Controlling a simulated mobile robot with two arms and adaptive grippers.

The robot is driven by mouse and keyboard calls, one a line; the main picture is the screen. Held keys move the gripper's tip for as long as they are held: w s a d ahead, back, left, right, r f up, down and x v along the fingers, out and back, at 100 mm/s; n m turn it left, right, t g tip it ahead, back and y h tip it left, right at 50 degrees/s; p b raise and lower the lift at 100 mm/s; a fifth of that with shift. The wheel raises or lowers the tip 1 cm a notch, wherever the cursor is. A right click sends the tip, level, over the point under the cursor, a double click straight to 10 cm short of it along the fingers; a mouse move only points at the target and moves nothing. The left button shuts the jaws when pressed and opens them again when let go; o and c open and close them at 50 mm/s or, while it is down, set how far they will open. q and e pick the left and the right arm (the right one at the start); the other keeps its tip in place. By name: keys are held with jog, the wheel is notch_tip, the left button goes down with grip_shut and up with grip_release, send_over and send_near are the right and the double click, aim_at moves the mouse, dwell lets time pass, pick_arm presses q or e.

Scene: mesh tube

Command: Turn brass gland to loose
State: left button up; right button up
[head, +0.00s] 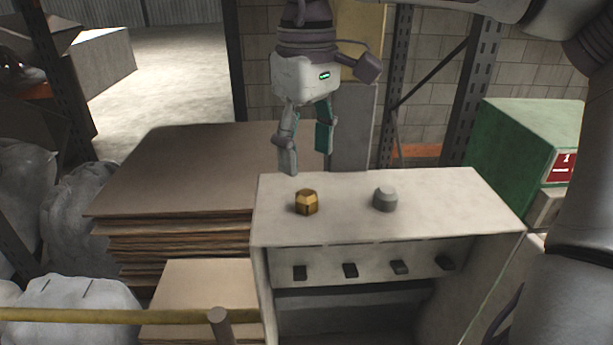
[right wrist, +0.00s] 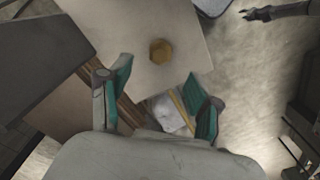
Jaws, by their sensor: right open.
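The brass gland (head: 306,202) is a small faceted gold knob standing upright on the pale top of a cabinet (head: 440,195), at its left. It also shows as a round brass shape in the right wrist view (right wrist: 161,51), just beyond and between the fingertips. My right gripper (head: 307,160) points down above and behind the gland, its teal-padded fingers spread and empty. The gripper also shows in the right wrist view (right wrist: 160,72) with a clear gap between the fingers. It does not touch the gland. My left gripper is not in view.
A grey knob (head: 385,200) stands on the cabinet top right of the gland. Several dark tabs line the cabinet front. Stacked cardboard sheets (head: 190,170) lie to the left, a green box (head: 520,140) to the right. A yellow rail (head: 120,315) crosses the lower left.

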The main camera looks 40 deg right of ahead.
aim_at(306, 192)
notch_tip(306, 192, up, 5)
jog(key=shift+r, duration=0.1)
dwell(0.7)
